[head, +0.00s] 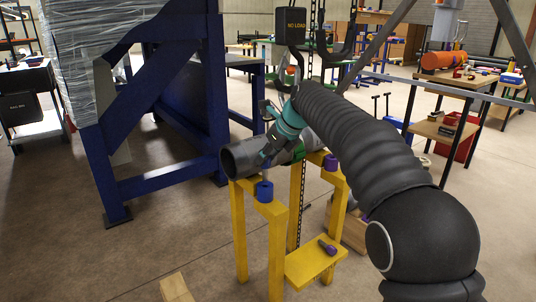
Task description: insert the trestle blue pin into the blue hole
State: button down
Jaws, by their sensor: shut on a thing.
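A yellow trestle (278,250) stands on the floor at the middle of the head view. A blue collar (264,191) sits on top of its near left post; the hole in it is hard to make out. My gripper (265,159) is just above this collar, pointing down, shut on the blue pin. The pin is mostly hidden by the fingers, and a pale piece shows between the fingertips and the collar. I cannot tell whether the pin's tip is inside the hole.
A grey pipe (243,157) lies across the trestle top, close beside my gripper. A purple collar (331,162) sits on the right post. A purple pin (327,247) lies on the lower yellow shelf. A large blue frame (160,182) stands at left.

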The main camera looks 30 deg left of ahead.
jog(key=shift+f+b, duration=0.9)
jog(key=shift+f, duration=1.95)
dwell(0.5)
jog(key=c, duration=0.7)
grip_release()
jog(key=p+v, duration=0.3)
jog(key=v, duration=0.2)
